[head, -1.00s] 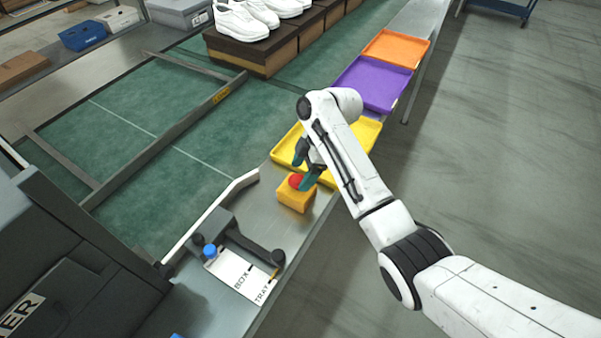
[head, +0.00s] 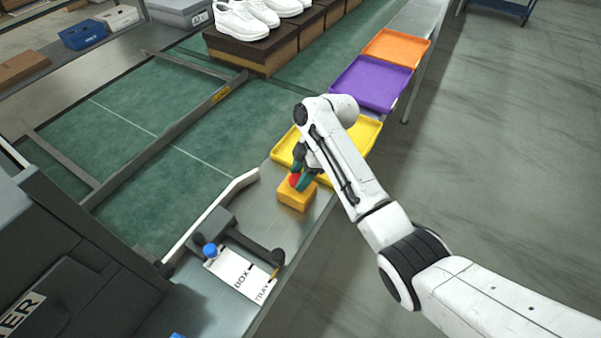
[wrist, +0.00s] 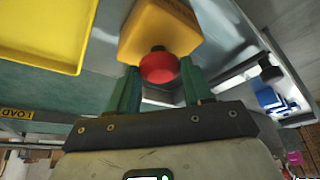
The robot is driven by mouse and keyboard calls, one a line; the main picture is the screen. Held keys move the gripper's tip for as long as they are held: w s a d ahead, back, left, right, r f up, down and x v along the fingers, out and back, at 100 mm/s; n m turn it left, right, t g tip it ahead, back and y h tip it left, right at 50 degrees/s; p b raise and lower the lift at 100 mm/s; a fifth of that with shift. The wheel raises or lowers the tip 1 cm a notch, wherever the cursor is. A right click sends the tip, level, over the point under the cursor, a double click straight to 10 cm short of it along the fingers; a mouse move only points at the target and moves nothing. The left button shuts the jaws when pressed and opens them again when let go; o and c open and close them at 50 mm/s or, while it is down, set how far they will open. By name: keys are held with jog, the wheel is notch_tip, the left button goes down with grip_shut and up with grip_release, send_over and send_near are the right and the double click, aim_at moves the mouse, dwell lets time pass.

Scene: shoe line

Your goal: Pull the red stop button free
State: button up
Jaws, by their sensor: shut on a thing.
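The red stop button (wrist: 159,67) is a round red knob on a short dark stem on the yellow box (wrist: 160,28). In the head view the yellow box (head: 297,197) sits on the grey metal bench edge, with the red button (head: 295,181) on its top. My gripper (wrist: 158,88) has its green fingers on both sides of the red knob, shut on it. In the head view my gripper (head: 303,180) comes down over the box and partly hides the button. The stem shows between knob and box in the wrist view.
A yellow tray (head: 368,134) lies just behind my gripper, then a purple tray (head: 370,84) and an orange tray (head: 397,48). A lever with a blue knob (head: 210,250) and a BOX/TRAY label (head: 241,277) are at front left. The green conveyor (head: 160,140) lies left.

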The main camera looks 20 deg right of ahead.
grip_shut()
jog(key=shift+r+p, duration=0.75)
jog(key=shift+r, duration=0.15)
jog(key=shift+f, duration=0.1)
jog(key=shift+w, duration=0.1)
jog(key=o, duration=0.9)
grip_release()
jog(key=b+v, duration=0.1)
jog(key=v, duration=0.9)
jog(key=shift+d+r, duration=0.2)
jog(key=shift+r, duration=0.15)
